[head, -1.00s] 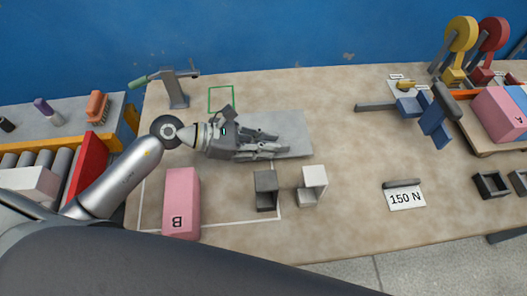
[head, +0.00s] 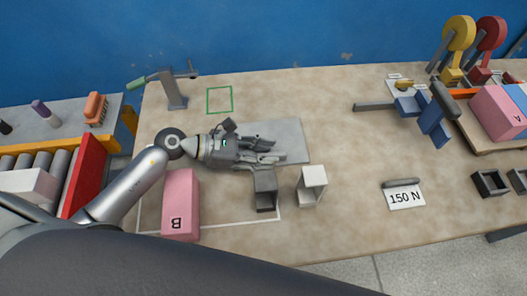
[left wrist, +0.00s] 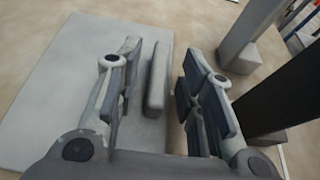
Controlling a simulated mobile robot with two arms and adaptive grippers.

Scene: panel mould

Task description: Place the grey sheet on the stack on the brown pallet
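The grey sheet (head: 291,136) lies on the table, left of its middle, and shows large and pale in the left wrist view (left wrist: 50,105). A raised grey bar (left wrist: 157,80) stands on it. My left gripper (head: 272,152) is over the sheet's near side. In the left wrist view its fingers (left wrist: 157,95) are open on both sides of the bar, with small gaps visible. The brown pallet (head: 483,140) is at the far right, with pink and blue pieces (head: 498,113) on it. I cannot make out a stack of sheets there. My right gripper is not in view.
A dark grey block (head: 265,190) and a white block (head: 312,185) stand just in front of the sheet. A pink block marked B (head: 181,200) is beside my left arm. A blue fixture (head: 430,120) stands before the pallet. The table's middle is clear.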

